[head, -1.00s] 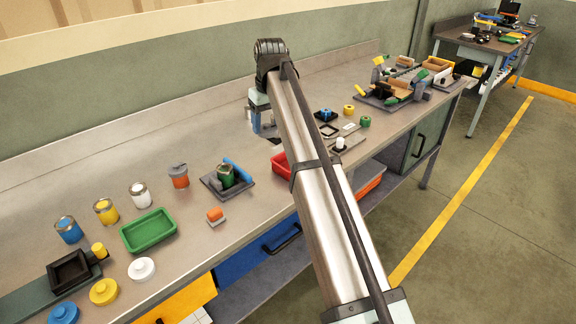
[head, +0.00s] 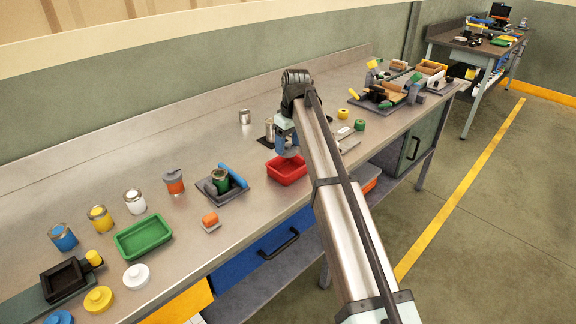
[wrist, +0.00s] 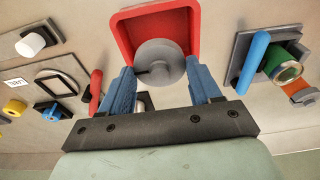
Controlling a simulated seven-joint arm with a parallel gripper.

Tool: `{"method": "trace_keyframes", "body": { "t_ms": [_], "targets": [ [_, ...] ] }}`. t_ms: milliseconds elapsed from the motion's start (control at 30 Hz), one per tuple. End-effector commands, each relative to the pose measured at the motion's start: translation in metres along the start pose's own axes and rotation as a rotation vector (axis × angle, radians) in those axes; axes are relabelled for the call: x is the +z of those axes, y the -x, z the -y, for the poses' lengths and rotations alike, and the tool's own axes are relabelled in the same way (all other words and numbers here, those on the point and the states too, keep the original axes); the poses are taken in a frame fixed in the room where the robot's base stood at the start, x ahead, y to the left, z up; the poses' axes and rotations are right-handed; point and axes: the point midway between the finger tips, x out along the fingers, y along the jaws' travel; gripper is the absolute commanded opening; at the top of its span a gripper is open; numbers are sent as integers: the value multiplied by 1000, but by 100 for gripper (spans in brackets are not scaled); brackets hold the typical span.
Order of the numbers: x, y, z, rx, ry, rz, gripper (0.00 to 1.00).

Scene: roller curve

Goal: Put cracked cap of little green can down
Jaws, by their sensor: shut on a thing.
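My gripper (wrist: 160,80) has blue fingers and is shut on a round grey cap (wrist: 160,58). A dark crack line shows at the cap's left side in the wrist view. The cap is in front of the red tray (wrist: 122,40), covering part of its inside; I cannot tell its exact height. In the head view my gripper (head: 288,148) is just above the far side of the red tray (head: 287,175), and the cap is not clear. The little green can (head: 220,184) stands open in a dark holder beside a blue bar; it also shows in the wrist view (wrist: 280,65).
An orange block (head: 210,220) lies near the front edge. A dark fixture with a square frame (wrist: 56,82) is beside the red tray. The bench behind the cans is clear.

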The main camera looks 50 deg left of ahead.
Motion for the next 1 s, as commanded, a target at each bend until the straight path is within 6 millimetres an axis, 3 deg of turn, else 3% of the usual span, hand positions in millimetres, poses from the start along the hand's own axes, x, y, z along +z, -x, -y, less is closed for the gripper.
{"method": "trace_keyframes", "body": {
  "t_ms": [133, 600, 1000],
  "targets": [
    [5, -26, 1, -1, 0, 2, 26],
    [11, -72, 0, 0, -1, 0, 26],
    [12, -77, 0, 1, -1, 0, 26]
  ]
}}
